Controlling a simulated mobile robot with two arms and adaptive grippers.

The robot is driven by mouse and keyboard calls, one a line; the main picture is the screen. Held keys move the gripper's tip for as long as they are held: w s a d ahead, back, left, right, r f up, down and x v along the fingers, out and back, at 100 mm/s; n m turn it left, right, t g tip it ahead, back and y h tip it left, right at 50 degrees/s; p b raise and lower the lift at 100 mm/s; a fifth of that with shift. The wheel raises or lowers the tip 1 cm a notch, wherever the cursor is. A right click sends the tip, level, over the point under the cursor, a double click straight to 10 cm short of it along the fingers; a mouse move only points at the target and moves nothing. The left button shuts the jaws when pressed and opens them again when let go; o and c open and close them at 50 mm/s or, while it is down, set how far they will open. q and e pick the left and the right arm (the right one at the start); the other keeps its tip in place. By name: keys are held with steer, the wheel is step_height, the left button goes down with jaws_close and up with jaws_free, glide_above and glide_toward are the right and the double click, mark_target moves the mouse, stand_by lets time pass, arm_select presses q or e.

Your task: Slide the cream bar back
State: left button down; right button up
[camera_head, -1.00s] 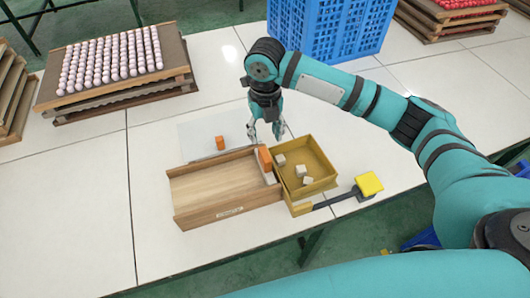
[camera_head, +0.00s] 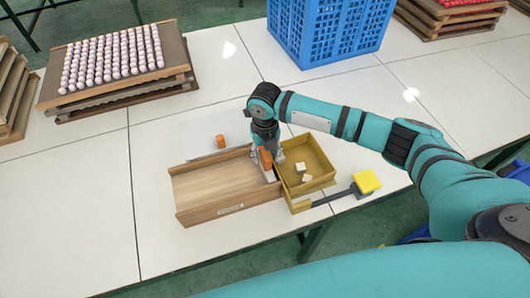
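The cream bar (camera_head: 270,176) lies across the right end of the wooden tray (camera_head: 215,186), beside the yellow box. An orange block (camera_head: 265,158) stands at the bar's far end; I cannot tell whether the two are joined. My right gripper (camera_head: 267,157) is down at this orange block, with its fingers around or beside it. The view is too small to show whether they grip it. The gripper hides part of the bar's far end. My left gripper is not in view.
The yellow box (camera_head: 321,186) holds pale cubes (camera_head: 301,168) right of the tray. A yellow pad (camera_head: 366,181) on a dark handle lies farther right. A small orange block (camera_head: 220,141) sits behind the tray. A blue crate (camera_head: 325,40) stands at the back. The table left of the tray is clear.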

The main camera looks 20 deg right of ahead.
jaws_close()
steer(key=shift+a, duration=0.1)
